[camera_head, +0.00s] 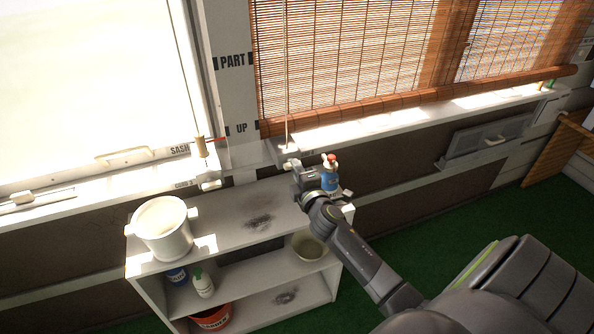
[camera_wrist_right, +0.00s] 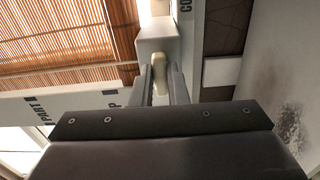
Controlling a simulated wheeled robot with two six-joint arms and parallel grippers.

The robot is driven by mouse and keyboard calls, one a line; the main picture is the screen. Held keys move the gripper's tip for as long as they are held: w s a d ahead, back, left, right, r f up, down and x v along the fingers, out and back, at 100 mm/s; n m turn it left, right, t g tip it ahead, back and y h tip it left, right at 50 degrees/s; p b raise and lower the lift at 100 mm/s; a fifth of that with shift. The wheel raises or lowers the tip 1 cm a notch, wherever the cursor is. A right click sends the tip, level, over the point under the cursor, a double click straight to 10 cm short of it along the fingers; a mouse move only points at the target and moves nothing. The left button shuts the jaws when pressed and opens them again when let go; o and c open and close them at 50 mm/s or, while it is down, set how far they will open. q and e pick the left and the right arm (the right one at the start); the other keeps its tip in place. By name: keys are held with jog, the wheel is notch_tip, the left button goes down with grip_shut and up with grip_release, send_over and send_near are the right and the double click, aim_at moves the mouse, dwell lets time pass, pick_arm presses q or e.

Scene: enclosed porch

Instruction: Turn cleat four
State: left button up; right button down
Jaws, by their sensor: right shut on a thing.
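A small cream cleat (camera_head: 289,163) is at the wall just under the sill, at the lower left corner of the bamboo blind. My right gripper (camera_head: 296,167) is at this cleat. In the right wrist view the cleat (camera_wrist_right: 159,72) stands between the two grey fingers of my right gripper (camera_wrist_right: 161,88), which are shut on it. It lies roughly in line with the fingers there, in front of a white block (camera_wrist_right: 158,38). Another cream cleat (camera_head: 210,184) is on the wall to the left, below the "SASH" label. I cannot read which cleat is number four. My left gripper is out of view.
A white shelf unit (camera_head: 235,232) stands below, with a white pot (camera_head: 162,228) on its left end. A blue bottle with a red top (camera_head: 329,174) is close beside my right wrist. A cord (camera_head: 286,90) hangs by the blind.

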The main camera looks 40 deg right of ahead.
jog(key=c, duration=1.4)
grip_release()
jog(key=shift+c, duration=0.2)
jog(key=shift+s, duration=0.1)
jog(key=b+v, duration=0.1)
jog(key=v, duration=1.6)
jog(key=shift+a, duration=0.1)
